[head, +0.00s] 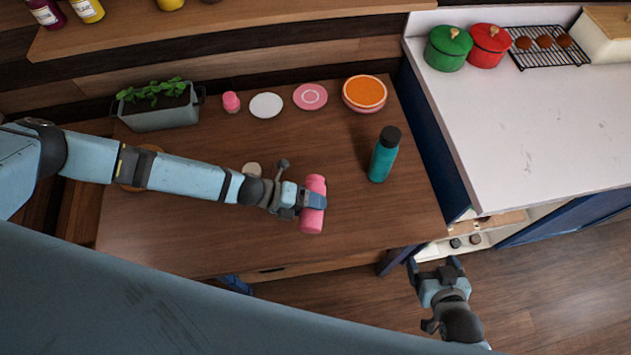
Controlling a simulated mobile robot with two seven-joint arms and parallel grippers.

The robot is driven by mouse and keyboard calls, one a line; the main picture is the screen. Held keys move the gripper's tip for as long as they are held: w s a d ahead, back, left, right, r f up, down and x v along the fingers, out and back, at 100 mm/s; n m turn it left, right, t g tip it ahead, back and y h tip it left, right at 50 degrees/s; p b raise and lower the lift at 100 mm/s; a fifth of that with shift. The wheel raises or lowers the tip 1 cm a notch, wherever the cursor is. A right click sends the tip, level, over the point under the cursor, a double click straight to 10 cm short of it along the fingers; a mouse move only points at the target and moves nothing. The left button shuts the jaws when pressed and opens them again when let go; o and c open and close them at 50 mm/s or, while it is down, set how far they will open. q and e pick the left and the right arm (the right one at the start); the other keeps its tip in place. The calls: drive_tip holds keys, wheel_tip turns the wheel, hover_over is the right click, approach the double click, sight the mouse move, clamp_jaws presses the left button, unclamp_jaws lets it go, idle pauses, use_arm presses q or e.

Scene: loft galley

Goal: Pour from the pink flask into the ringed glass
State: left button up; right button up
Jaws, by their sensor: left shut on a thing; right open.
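The pink flask (314,217) is held over the front part of the wooden table (200,235). My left gripper (312,199) is shut around its middle. The flask looks roughly upright; I cannot tell whether its base touches the table. A small pale round thing (251,168) shows just behind my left wrist, partly hidden by it. No rings show on it, so I cannot tell whether it is the ringed glass. My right gripper (436,267) is open and empty, low beyond the table's front right corner.
A teal bottle with a black cap (383,160) stands right of the flask. At the back are a planter (160,117), a pink cup (231,103), a white plate (266,105), a pink plate (310,96) and stacked bowls (365,92). A white counter (530,130) stands right.

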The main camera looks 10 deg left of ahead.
use_arm(q)
drive_tip(key=shift+w+r+p, duration=0.1)
drive_tip(key=shift+p, duration=0.2)
use_arm(e)
drive_tip(key=shift+r, duration=0.2)
use_arm(q)
drive_tip(key=shift+w+r+n+g, duration=0.1)
drive_tip(key=shift+r+n+g, duration=0.05)
drive_tip(key=shift+n+g, duration=0.15)
use_arm(e)
drive_tip(key=shift+w+a+r, duration=0.15)
use_arm(q)
drive_tip(key=shift+r, duration=0.1)
use_arm(e)
drive_tip(key=shift+f, duration=0.3)
use_arm(q)
drive_tip(key=shift+w+r+n+g, duration=0.1)
drive_tip(key=shift+r+n+g, duration=0.1)
drive_tip(key=shift+n+g, duration=0.1)
use_arm(e)
drive_tip(key=shift+r, duration=0.3)
use_arm(q)
drive_tip(key=shift+w+r+n, duration=0.15)
drive_tip(key=shift+r+n, duration=0.1)
drive_tip(key=shift+n, duration=0.05)
use_arm(e)
drive_tip(key=shift+f, duration=0.25)
